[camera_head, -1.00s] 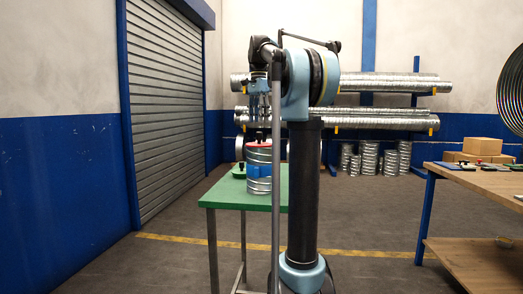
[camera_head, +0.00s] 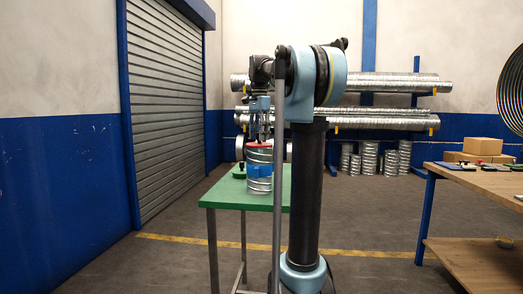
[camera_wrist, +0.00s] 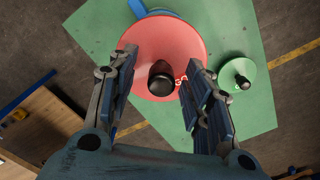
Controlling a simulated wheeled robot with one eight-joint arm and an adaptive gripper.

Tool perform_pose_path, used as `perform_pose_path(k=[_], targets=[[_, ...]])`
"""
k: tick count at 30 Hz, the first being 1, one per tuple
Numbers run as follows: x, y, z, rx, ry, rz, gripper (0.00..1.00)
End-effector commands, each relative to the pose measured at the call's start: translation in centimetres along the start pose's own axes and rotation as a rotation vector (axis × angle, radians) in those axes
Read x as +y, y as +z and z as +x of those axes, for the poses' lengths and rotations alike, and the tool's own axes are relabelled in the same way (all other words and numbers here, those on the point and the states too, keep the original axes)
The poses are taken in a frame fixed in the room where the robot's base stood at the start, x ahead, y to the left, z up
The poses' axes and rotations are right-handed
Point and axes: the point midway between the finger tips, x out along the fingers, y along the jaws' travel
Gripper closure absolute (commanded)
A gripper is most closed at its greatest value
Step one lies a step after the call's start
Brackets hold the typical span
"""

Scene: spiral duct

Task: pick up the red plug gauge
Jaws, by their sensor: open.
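The red plug gauge (camera_wrist: 182,40) shows in the wrist view as a red disc with a dark upright knob (camera_wrist: 161,78) near its front edge. In the head view the red disc (camera_head: 259,146) sits on top of a silver duct piece (camera_head: 259,185) with a blue band, on the green table. My gripper (camera_wrist: 153,80) is open, with one finger on each side of the knob. In the head view my gripper (camera_head: 258,136) points down just above the red disc.
A green disc with a dark knob (camera_wrist: 242,82) lies on the green table (camera_wrist: 222,38), right of the red one in the wrist view. A wooden bench (camera_head: 490,182) stands at the right with small items on it. Duct racks line the back wall.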

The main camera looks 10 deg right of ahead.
Motion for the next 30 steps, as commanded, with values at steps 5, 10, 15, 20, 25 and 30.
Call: perform_pose_path(k=[5,10,15,20,25,30], targets=[[0.0,0.0,0.0,0.0,0.0,0.001,0.88],[0.0,-0.1,0.0,0.0,0.0,0.001,1.0],[0.1,-0.1,-0.1,0.0,0.0,0.001,1.0],[0.1,-0.1,-0.6,0.0,0.0,0.001,1.0],[0.1,-0.1,-2.8,0.0,0.0,0.001,1.0],[0.0,-0.1,-5.9,0.0,0.0,0.002,1.0]])
